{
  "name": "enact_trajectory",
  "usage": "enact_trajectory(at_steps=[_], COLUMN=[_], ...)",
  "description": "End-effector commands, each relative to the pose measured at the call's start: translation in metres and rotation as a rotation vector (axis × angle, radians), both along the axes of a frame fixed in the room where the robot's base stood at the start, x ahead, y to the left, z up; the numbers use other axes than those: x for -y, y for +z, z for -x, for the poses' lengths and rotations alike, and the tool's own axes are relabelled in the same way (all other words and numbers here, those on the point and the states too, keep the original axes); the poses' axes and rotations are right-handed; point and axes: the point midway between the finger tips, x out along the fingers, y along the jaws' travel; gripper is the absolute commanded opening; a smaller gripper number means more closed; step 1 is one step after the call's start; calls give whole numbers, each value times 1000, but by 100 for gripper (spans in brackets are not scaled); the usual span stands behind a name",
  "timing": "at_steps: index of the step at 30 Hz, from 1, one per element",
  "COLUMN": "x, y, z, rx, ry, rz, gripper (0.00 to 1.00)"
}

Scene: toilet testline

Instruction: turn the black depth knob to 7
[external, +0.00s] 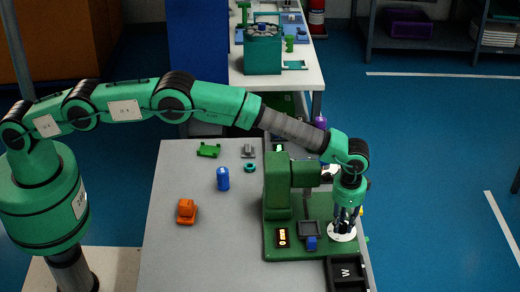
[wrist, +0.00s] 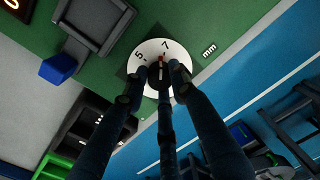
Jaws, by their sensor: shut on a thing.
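My gripper (external: 345,222) points straight down over the white dial (external: 336,238) on the green fixture at the right. In the wrist view, my gripper (wrist: 162,69) has its fingers closed around the black depth knob (wrist: 156,75) at the dial's middle. The knob is mostly hidden by the fingers. Its red pointer mark (wrist: 160,60) shows between the printed 5 and 7 and looks nearer the 7. The white dial (wrist: 150,47) also carries these numbers in the wrist view; its lower part is hidden behind the fingers.
The green fixture (external: 277,190) has a tall block beside my wrist. A square grey tray (external: 309,229), a blue block (external: 311,243) and a small display (external: 283,238) sit left of the dial. A black "W" box (external: 346,274) stands in front. An orange part (external: 187,211) and blue cylinder (external: 223,179) lie left.

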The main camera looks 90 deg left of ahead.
Motion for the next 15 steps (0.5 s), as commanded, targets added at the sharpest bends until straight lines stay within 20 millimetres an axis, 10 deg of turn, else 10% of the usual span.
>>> enact_trajectory(at_steps=[2, 3, 6, 15], x=[0, 0, 0, 0], y=[0, 0, 0, 0], z=[0, 0, 0, 0], rx=[-1, -1, -1, 0], ry=[0, 0, 1, 1], rz=[0, 0, 0, 0], gripper=[0, 28, 45, 45])
